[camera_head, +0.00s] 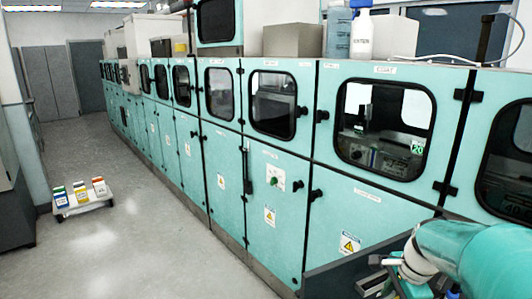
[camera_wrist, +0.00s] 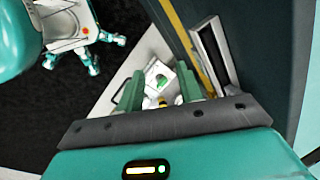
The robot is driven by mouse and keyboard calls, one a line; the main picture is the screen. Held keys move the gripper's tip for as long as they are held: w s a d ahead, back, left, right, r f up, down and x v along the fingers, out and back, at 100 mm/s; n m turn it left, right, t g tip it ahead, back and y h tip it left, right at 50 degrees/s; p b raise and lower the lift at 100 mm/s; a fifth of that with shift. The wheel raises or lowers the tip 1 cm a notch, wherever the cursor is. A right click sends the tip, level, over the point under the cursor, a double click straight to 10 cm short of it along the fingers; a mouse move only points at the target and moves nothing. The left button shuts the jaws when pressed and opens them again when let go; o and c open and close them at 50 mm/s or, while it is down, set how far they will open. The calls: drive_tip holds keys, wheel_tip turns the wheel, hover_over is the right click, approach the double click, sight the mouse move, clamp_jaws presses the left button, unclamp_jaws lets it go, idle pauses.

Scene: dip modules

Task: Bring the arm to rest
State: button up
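My arm (camera_head: 470,250) shows at the lower right of the head view, teal, beside the cabinet row. In the wrist view my gripper (camera_wrist: 160,82) has its two green fingers spread apart. A white item with a green mark (camera_wrist: 160,74) shows between and beyond the fingertips, with a small yellow part near it. No grip on it is visible, and the fingers hide part of it. My gripper's tip cannot be made out clearly in the head view.
Teal cabinets (camera_head: 285,190) with dark windows run along the right. A low white cart (camera_head: 82,203) carries several coloured boxes on the floor at left. A squeeze bottle (camera_head: 361,35) stands on the cabinet top. The grey floor (camera_head: 150,235) between cart and cabinets is clear.

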drive_tip(key=s+a+r+n+t, duration=0.1)
drive_tip(key=s+a+r+n, duration=0.3)
drive_tip(key=s+a+n, duration=0.3)
drive_tip(key=s+a+r+n+t+h, duration=0.1)
drive_tip(key=s+a+r+n+t, duration=0.1)
drive_tip(key=s+a+r+n, duration=0.2)
drive_tip(key=s+a+n, duration=0.3)
drive_tip(key=a+n, duration=0.1)
drive_tip(key=n, duration=0.2)
drive_tip(key=shift+s+a+r+n, duration=0.2)
drive_tip(key=shift+a+n, duration=0.1)
drive_tip(key=shift+a, duration=0.1)
drive_tip(key=shift+d, duration=0.15)
